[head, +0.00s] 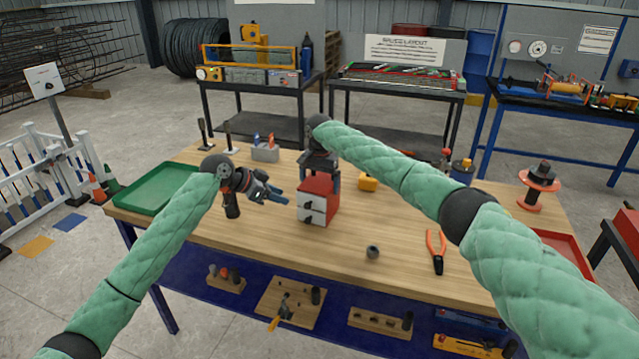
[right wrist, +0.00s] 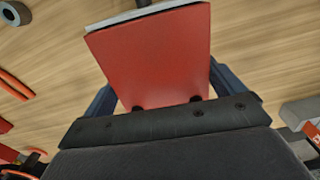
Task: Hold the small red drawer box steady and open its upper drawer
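The small red drawer box (head: 321,186) stands on the wooden workbench, with two pale drawer fronts, each with a dark knob. Both drawers look closed in the head view. My right gripper (head: 320,172) reaches down over the box from behind. In the right wrist view the box's red face (right wrist: 155,55) lies between its two blue fingers, which appear to press on its sides. My left gripper (head: 282,196) is left of the box, pointing toward its front. Its fingers look apart and empty, and it does not touch the box.
A green tray (head: 158,189) lies at the bench's left. A grey ring (head: 373,252), orange pliers (head: 437,250) and a red tray (head: 563,250) are to the right. The bench in front of the box is clear.

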